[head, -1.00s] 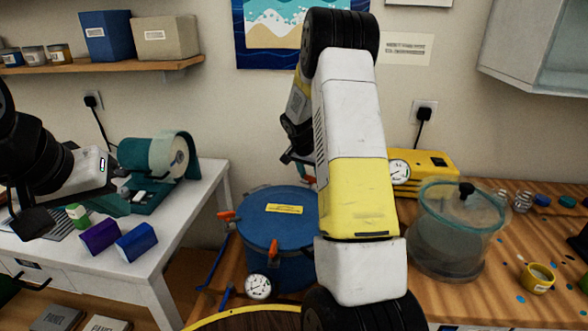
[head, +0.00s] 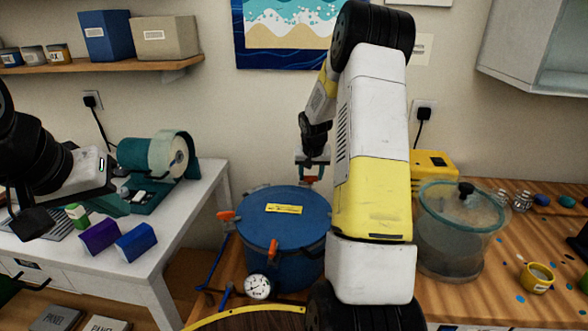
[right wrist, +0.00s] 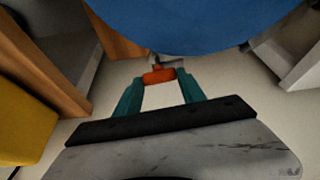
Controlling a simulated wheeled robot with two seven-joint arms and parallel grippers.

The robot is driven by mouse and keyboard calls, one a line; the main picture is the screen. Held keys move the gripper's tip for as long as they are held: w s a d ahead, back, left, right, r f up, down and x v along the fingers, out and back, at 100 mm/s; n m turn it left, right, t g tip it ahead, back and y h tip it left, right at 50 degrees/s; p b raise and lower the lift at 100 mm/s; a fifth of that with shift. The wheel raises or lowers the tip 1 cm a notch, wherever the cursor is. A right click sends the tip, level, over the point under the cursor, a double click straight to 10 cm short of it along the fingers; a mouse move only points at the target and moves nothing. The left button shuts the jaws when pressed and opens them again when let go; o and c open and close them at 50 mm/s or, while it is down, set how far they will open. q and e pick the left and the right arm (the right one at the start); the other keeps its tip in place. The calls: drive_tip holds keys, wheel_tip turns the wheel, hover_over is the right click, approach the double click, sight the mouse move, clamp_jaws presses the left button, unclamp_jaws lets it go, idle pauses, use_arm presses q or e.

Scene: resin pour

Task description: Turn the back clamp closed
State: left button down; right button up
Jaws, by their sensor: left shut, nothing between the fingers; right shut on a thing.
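The blue pot (head: 262,228) stands on the wooden bench with its round lid on. The back clamp has an orange handle (head: 311,179) at the lid's far right edge, partly hidden by my gripper. My right gripper (head: 312,172) reaches down behind the pot and is shut on that handle. In the right wrist view, its teal fingers (right wrist: 159,90) are on either side of the orange handle (right wrist: 158,75), near the pot's blue edge (right wrist: 190,28). Two other orange clamp handles show, left (head: 226,215) and front (head: 272,250). My left gripper (head: 120,178) is shut and empty over the white table.
A pressure gauge (head: 258,287) is at the pot's front. A clear lidded chamber (head: 450,250) and yellow box (head: 432,168) stand to the right. My right arm crosses the middle of the head view. Purple (head: 99,236) and blue (head: 136,242) boxes sit on the white table.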

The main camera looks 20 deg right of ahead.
drive_tip(key=n, duration=0.1)
drive_tip(key=n+y, duration=0.1)
drive_tip(key=n, duration=0.1)
drive_tip(key=n+y, duration=0.1)
drive_tip(key=n, duration=0.1)
drive_tip(key=shift+d, duration=0.25)
drive_tip(key=n+y, duration=0.1)
drive_tip(key=n, duration=0.2)
drive_tip(key=n+g+y, duration=0.1)
drive_tip(key=n, duration=0.2)
drive_tip(key=shift+n, duration=0.4)
drive_tip(key=o, duration=1.4)
drive_tip(key=shift+c, duration=0.2)
drive_tip(key=v, duration=0.7)
drive_tip(key=shift+d+r, duration=0.25)
drive_tip(key=shift+r, duration=0.1)
